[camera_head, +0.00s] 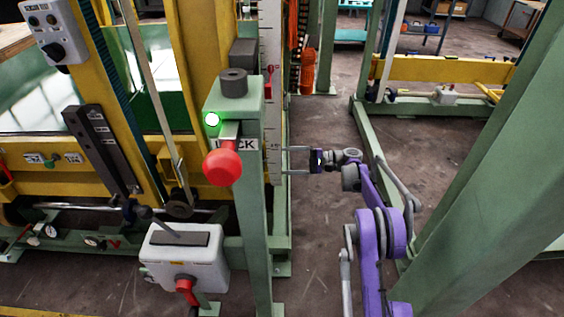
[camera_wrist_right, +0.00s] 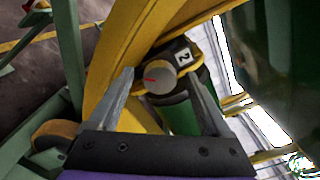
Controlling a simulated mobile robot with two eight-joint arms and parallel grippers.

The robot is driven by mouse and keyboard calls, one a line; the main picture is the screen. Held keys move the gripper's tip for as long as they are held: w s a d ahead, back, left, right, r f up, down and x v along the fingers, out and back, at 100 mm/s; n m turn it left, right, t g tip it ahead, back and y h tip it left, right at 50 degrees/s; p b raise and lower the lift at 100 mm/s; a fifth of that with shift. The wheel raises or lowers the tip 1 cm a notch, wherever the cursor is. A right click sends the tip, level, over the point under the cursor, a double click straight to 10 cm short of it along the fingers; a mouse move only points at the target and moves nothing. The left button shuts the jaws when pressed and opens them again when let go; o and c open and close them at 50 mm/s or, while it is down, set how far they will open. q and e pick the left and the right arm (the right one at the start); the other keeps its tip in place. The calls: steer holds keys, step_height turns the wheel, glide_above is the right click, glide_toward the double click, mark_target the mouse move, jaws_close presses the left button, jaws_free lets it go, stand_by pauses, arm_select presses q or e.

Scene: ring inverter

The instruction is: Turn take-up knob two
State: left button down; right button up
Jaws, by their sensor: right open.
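Take-up knob two (camera_wrist_right: 160,80) is a round grey knob with a red pointer mark, beside a white label "2" (camera_wrist_right: 183,57) in the right wrist view. My right gripper (camera_wrist_right: 159,73) is open, with one finger on each side of the knob in the picture. I cannot tell how far the knob lies beyond the fingertips or whether they touch it. In the head view my right gripper (camera_head: 292,161) points left behind the green post, and the knob is hidden there. My left gripper is not in view.
A green post (camera_head: 252,210) with a red ball knob (camera_head: 222,167) and a lit green lamp (camera_head: 212,120) stands left of my right gripper. A white box (camera_head: 185,257) with a red handle is lower left. A large green beam (camera_head: 490,170) slants at the right.

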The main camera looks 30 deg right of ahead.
steer(key=shift+w+a, duration=0.3)
steer(key=shift+a, duration=0.2)
jaws_close()
steer(key=shift+n, duration=1.1)
jaws_free()
